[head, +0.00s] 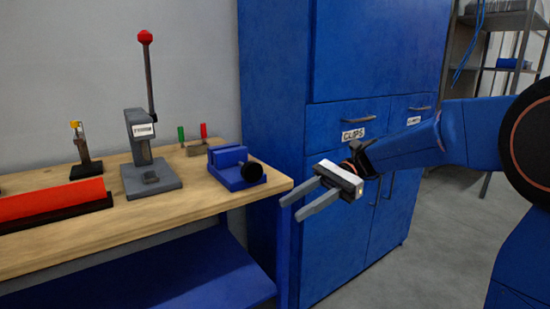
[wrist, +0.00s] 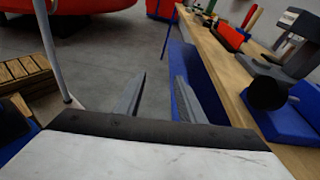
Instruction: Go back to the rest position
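My gripper (head: 301,201) is in the head view, in front of the blue cabinet and off the right end of the workbench. Its two grey fingers are spread apart with nothing between them. In the wrist view the fingers (wrist: 158,97) also stand apart and empty, with grey floor and the blue lower shelf beyond them. My blue arm reaches in from the right. The rest position itself is not marked in either view.
The wooden workbench (head: 145,222) holds a blue vise (head: 235,168), a grey lever press (head: 150,180) with a red knob, and a red block (head: 52,198). The blue cabinet (head: 340,225) stands behind my gripper. Open floor (head: 430,250) lies right. A wooden pallet (wrist: 22,72) shows left in the wrist view.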

